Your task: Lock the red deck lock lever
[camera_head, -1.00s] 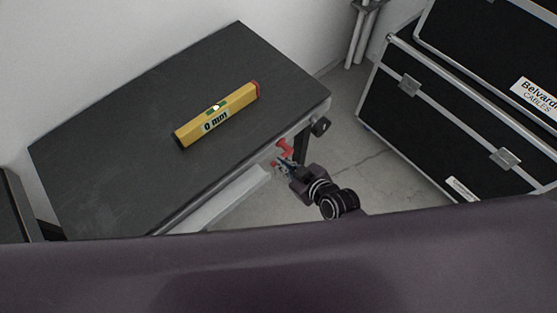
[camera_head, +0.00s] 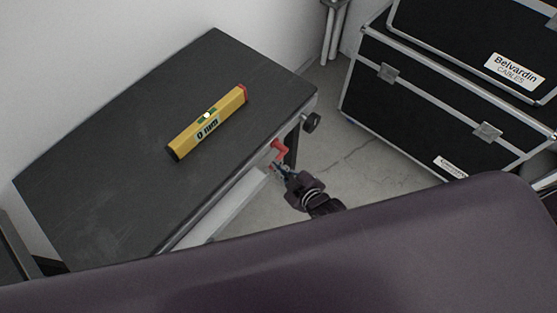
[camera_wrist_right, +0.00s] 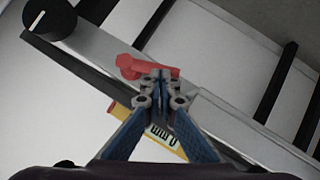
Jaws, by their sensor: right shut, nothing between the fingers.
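The red lever (camera_head: 279,147) sits on the front edge of the dark-topped deck, near its right end. In the right wrist view the red lever (camera_wrist_right: 146,67) lies roughly sideways on the grey rail, just beyond the fingertips. My right gripper (camera_head: 283,171) is close in front of the deck edge, at or just below the lever. In the wrist view its fingertips (camera_wrist_right: 160,78) are together and overlap the lever's lower edge. I cannot tell whether they touch it. My left gripper is out of view.
A yellow spirit level (camera_head: 207,123) lies on the deck top (camera_head: 120,150). A black knob (camera_head: 312,122) sticks out at the deck's right corner; it also shows in the wrist view (camera_wrist_right: 50,20). Black cases (camera_head: 440,110) stand at right. Bare floor (camera_head: 340,140) lies between.

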